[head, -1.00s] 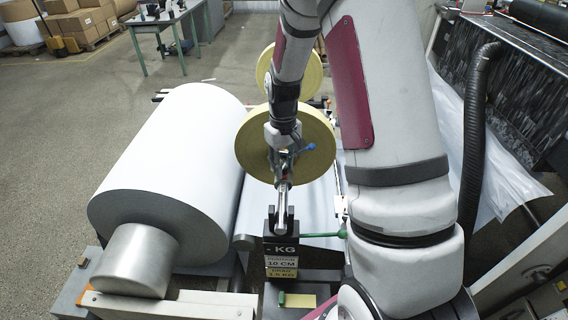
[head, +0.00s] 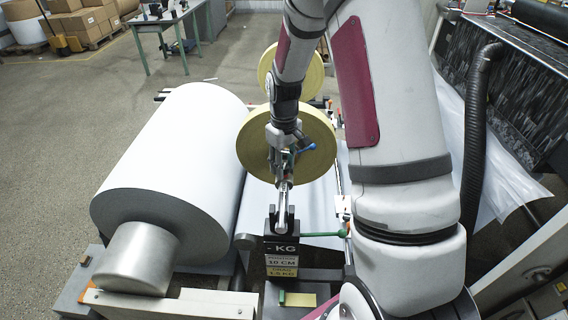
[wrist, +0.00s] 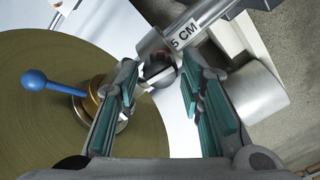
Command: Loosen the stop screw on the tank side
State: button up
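My gripper (wrist: 158,100) is open, with teal pads on both fingers and nothing between them. Just past the fingertips is a dark round knob-like end (wrist: 158,70) on a metal shaft marked "5 CM" (wrist: 195,32); whether the fingers touch it I cannot tell. To the left, a lever with a blue ball (wrist: 34,80) sits on a brass hub at the yellow-brown disc (wrist: 60,130). In the head view the blue ball (head: 308,147) shows beside my gripper (head: 284,180), in front of the yellow disc (head: 262,140). I cannot tell which part is the stop screw.
A large white paper roll (head: 180,150) lies to the left. A black post (head: 282,246) labelled "KG" and "10 CM" stands below my gripper. A green-handled lever (head: 325,234) is right of it. A black hose (head: 474,150) hangs at the right.

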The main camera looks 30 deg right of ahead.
dwell(0.3)
notch_tip(320, 180, up, 12)
dwell(0.5)
jog(key=shift+r, duration=0.1)
dwell(0.3)
jog(key=s+a+r+m+t, duration=0.1)
jog(key=s+a+r, duration=0.3)
jog(key=s+r, duration=0.15)
jog(key=s+a+r+t, duration=0.2)
jog(key=s+a+r, duration=0.25)
jog(key=r, duration=0.25)
jog(key=s+a+r+t, duration=0.1)
jog(key=s+a, duration=0.1)
jog(key=s, duration=0.4)
jog(key=s+a+r+m+t, duration=0.1)
jog(key=s+a, duration=0.1)
jog(key=s, duration=0.4)
jog(key=shift+s+r+t+b, duration=0.3)
jog(key=shift+r, duration=0.1)
jog(key=shift+a, duration=0.1)
